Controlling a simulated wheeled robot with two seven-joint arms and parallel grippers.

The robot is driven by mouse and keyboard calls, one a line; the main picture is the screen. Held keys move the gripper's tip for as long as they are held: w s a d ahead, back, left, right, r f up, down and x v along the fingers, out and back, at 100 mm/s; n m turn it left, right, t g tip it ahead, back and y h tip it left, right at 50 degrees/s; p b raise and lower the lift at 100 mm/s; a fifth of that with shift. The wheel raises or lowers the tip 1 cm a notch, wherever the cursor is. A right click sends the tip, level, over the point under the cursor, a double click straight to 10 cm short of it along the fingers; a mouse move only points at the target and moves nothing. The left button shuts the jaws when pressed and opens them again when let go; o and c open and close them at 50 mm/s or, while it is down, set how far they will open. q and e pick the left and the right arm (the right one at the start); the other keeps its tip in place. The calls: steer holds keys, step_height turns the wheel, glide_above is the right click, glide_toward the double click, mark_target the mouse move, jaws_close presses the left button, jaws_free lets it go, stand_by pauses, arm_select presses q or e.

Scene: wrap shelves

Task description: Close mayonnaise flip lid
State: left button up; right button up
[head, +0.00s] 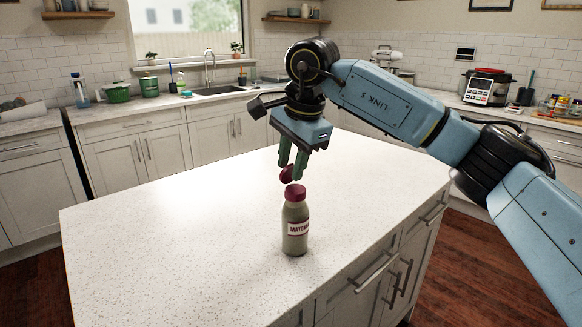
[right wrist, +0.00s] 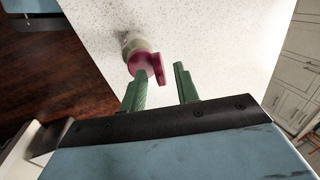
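A mayonnaise bottle (head: 295,228) stands upright on the white island top, with a pale greenish body, a label and a dark red cap. Its red flip lid (head: 287,174) is open and sticks up from the cap at its left. My right gripper (head: 290,170) is right above the bottle, pointing down, its green fingers close to the lid. In the right wrist view the fingers are apart, and the raised lid (right wrist: 159,68) shows beyond the tips, between them in the picture. I cannot tell whether a finger touches it. My left gripper is not in view.
The island top (head: 160,235) is otherwise clear. Its right front side has drawers and handles. Back counters hold a sink (head: 220,90), green pots (head: 117,92) and a cooker (head: 487,87), well away from the bottle.

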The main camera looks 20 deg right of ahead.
steer(key=shift+f, duration=0.3)
jaws_close()
